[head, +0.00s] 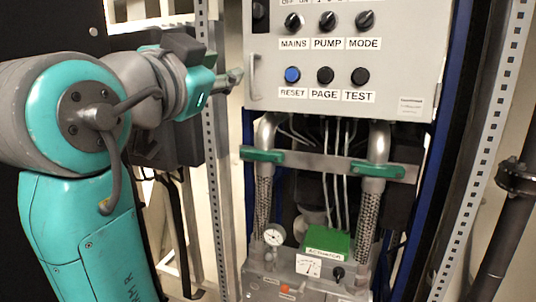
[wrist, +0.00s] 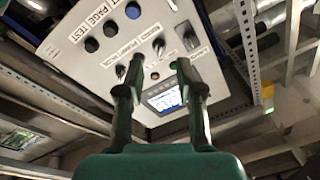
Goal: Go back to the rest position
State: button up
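My gripper (head: 232,78) is at the upper left in the head view, seen from the side, close to the left edge of the grey control panel (head: 390,70). In the wrist view my gripper (wrist: 158,68) has two dark green fingers standing apart with nothing between them. The panel (wrist: 118,62) shows behind the fingers, turned in the picture, with knobs and a lit screen (wrist: 164,98). The fingers partly cover the panel. Whether a fingertip touches it cannot be told. My teal and grey arm is bent at the left.
Perforated metal uprights (head: 211,150) and (head: 490,130) stand either side of the panel. Below it are braided pipes (head: 369,210), a green actuator box (head: 327,243) and a round gauge (head: 274,234). A dark pipe (head: 505,235) stands at the far right.

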jog(key=w+d+f+n+t+y, duration=0.1)
jog(key=w+f+n+y, duration=0.2)
jog(key=f, duration=0.9)
jog(key=w+d+f+n, duration=0.1)
jog(key=w+f+n, duration=0.3)
jog(key=f, duration=0.8)
jog(key=s+d+f+n+g+y, duration=0.1)
jog(key=s+d+f+n+y, duration=0.2)
jog(key=f, duration=0.9)
jog(key=s+d+f+n+y, duration=0.15)
jog(key=s+d+f, duration=0.35)
jog(key=f, duration=0.8)
jog(key=s+d+f+n+g, duration=0.1)
jog(key=s+d+f, duration=0.4)
jog(key=s+f, duration=0.25)
jog(key=s+d+f+n+g, duration=0.1)
jog(key=s+d+f, duration=0.45)
jog(key=s, duration=0.35)
jog(key=s+d+m, duration=0.2)
jog(key=s, duration=1)
jog(key=s+d+m+g+h, duration=0.1)
jog(key=s+d, duration=0.2)
jog(key=s, duration=0.9)
jog(key=shift+r+m, duration=0.35)
jog(key=shift+r, duration=0.1)
